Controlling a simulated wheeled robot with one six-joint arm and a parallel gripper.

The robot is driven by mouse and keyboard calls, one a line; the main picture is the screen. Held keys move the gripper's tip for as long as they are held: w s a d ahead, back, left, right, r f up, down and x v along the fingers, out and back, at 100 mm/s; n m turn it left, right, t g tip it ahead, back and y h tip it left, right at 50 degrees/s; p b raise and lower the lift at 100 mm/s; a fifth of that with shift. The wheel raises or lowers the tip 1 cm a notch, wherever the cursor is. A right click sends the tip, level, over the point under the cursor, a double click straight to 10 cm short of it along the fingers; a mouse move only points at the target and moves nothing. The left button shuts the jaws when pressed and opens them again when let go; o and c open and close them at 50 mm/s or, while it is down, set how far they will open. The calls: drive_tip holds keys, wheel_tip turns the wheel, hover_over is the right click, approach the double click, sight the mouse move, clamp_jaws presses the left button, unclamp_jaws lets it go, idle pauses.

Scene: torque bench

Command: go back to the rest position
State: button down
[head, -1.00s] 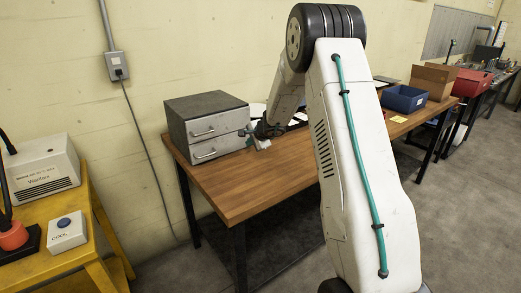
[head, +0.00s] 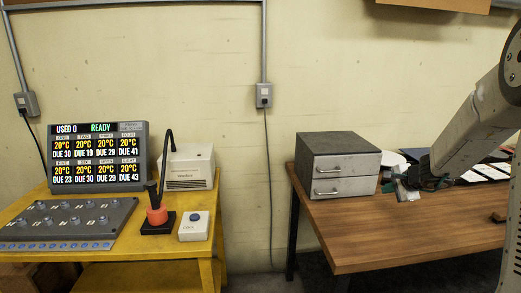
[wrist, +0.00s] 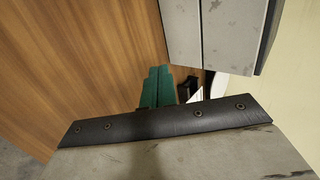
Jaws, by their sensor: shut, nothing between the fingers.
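My gripper (head: 407,188) is at the right of the head view, above the wooden bench (head: 400,235) and just right of the small drawer cabinet (head: 338,165). In the wrist view its two green fingers (wrist: 158,88) lie side by side, shut with nothing between them. The cabinet's grey side (wrist: 218,35) shows close by at the upper right of the wrist view. Both drawers of the cabinet look closed. Most of my arm is cut off by the right edge of the head view.
White papers (head: 485,172) lie behind my arm.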

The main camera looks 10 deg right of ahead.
drive_tip(key=s+a+r+n+g+y, duration=0.25)
drive_tip(key=s+a+n, duration=0.25)
drive_tip(key=s+a, duration=0.5)
drive_tip(key=s+a+r+n+g+y, duration=0.25)
drive_tip(key=s+a+n+g, duration=0.2)
drive_tip(key=s+a, duration=0.5)
drive_tip(key=s+a+r+n+h, duration=0.2)
drive_tip(key=s+r+n+h, duration=0.1)
drive_tip(key=s, duration=0.8)
drive_tip(key=s+a+r+n+g+h, duration=0.1)
drive_tip(key=s+a+r+n+h, duration=0.1)
drive_tip(key=s, duration=1)
drive_tip(key=shift+s+a+r+n+h, duration=0.2)
drive_tip(key=shift+r+n+h, duration=0.3)
drive_tip(key=shift+r+n, duration=0.8)
drive_tip(key=shift+f, duration=0.2)
